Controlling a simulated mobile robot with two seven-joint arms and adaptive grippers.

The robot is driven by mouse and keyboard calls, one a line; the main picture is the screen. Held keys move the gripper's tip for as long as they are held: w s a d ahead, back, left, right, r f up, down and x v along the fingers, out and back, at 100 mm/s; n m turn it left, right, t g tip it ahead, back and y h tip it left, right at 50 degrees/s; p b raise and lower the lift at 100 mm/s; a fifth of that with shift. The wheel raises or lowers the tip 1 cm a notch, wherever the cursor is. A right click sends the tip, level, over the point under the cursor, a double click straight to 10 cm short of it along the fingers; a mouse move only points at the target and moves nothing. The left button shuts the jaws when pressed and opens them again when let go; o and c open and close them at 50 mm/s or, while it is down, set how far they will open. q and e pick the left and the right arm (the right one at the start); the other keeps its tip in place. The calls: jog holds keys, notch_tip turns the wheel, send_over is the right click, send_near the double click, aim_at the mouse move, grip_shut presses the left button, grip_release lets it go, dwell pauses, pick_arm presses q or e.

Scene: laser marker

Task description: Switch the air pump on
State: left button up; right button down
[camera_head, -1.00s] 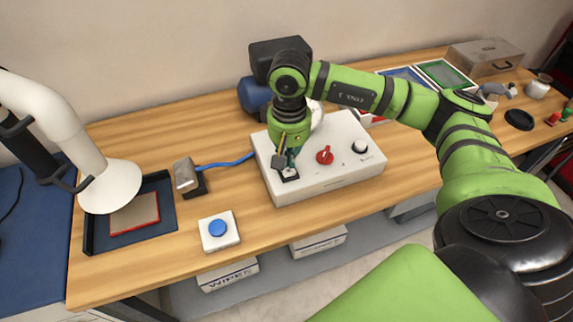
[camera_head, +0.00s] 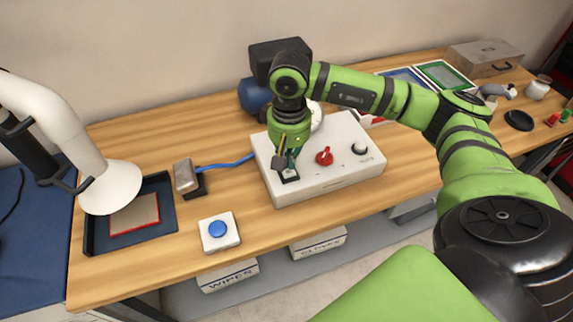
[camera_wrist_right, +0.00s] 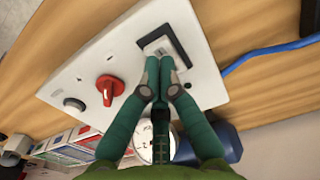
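The air pump's control box is a white panel (camera_head: 338,178) on the wooden bench. It has a black-framed rocker switch (camera_wrist_right: 163,46) at its left end, a red knob (camera_head: 324,157) in the middle and a black knob (camera_head: 359,147) to the right. My right gripper (camera_head: 287,172) points down at the switch. In the right wrist view its green fingers (camera_wrist_right: 159,90) are together with nothing between them, tips at the switch's near edge. I cannot tell whether they touch it. My left gripper is not in view.
A blue button on a white box (camera_head: 219,231) stands front left. A dark tray (camera_head: 100,243) lies below a white hood (camera_head: 110,187). A metal block (camera_head: 184,176) with a blue cable sits left of the panel. A blue motor (camera_head: 254,95) stands behind it.

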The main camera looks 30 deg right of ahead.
aim_at(289, 172)
jog(key=shift+f+b, duration=1.2)
jog(key=shift+b, duration=0.1)
dwell(0.7)
jog(key=shift+r, duration=0.2)
jog(key=shift+r+p, duration=0.45)
jog(key=shift+r, duration=0.15)
jog(key=shift+r+p, duration=1.25)
jog(key=shift+r, duration=1.55)
jog(key=shift+f, duration=0.1)
